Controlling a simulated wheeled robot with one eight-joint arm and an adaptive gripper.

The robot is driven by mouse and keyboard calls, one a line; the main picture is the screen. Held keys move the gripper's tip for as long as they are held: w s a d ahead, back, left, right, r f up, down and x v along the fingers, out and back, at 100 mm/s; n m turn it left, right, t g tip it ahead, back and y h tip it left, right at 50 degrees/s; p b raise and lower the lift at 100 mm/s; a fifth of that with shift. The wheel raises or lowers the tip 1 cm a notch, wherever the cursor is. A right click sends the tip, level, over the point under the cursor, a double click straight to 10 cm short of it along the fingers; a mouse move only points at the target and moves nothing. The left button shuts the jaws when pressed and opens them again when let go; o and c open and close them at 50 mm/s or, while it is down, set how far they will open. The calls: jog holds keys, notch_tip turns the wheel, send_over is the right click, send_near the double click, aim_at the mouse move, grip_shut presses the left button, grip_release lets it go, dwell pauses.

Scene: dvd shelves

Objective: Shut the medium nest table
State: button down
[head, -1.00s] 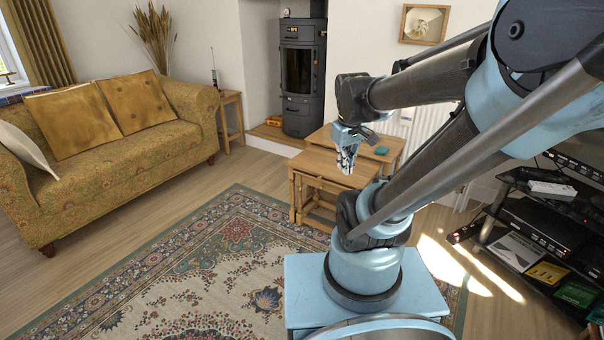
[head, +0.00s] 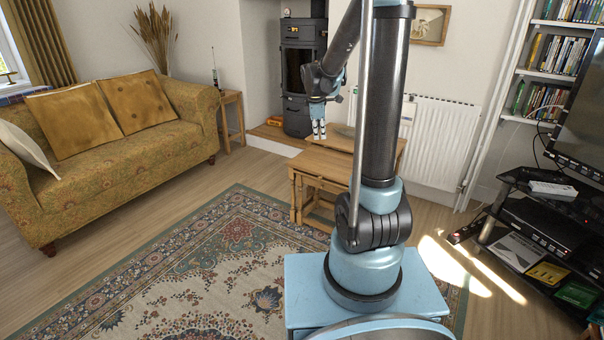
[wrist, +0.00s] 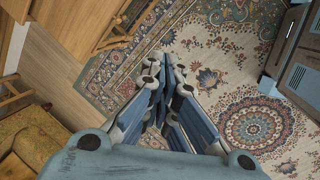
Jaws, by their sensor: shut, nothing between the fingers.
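The wooden nest tables (head: 340,143) stand beyond the rug, in the middle of the head view. The medium nest table (head: 322,167) sticks out from under the larger top toward me, with its front legs and rail showing. My arm hides the tables' right part. My gripper (head: 319,134) is shut and empty, pointing down near the tables' tops; the head view does not tell whether it touches. In the wrist view my gripper (wrist: 163,80) is over the rug, with wooden tabletop and legs (wrist: 75,25) at upper left.
A patterned rug (head: 190,265) covers the open floor in front. A mustard sofa (head: 120,160) stands at the left. A stove (head: 300,75) and a white radiator (head: 440,140) are behind the tables. A black media stand (head: 540,225) is at the right.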

aim_at(302, 170)
jog(key=w+a+f+n, duration=0.3)
jog(key=w+f+n, duration=0.1)
jog(key=w+f, duration=0.35)
jog(key=w+a+f+n+h, duration=0.1)
jog(key=w+a+f+n, duration=0.3)
jog(key=w+f, duration=0.35)
jog(key=w+a+f+n, duration=0.3)
jog(key=w+f+n, duration=0.1)
jog(key=w+f, duration=0.4)
jog(key=shift+t, duration=0.4)
jog(key=shift+w+d+r+x, duration=0.2)
jog(key=shift+d+x, duration=0.15)
jog(key=shift+x, duration=1.65)
jog(key=shift+w+d+r+x, duration=0.1)
jog(key=shift+w+d+x, duration=0.2)
jog(key=shift+x, duration=1.65)
jog(key=shift+w+d+r+x, duration=0.15)
jog(key=shift+d+x, duration=0.25)
jog(key=shift+x, duration=1.6)
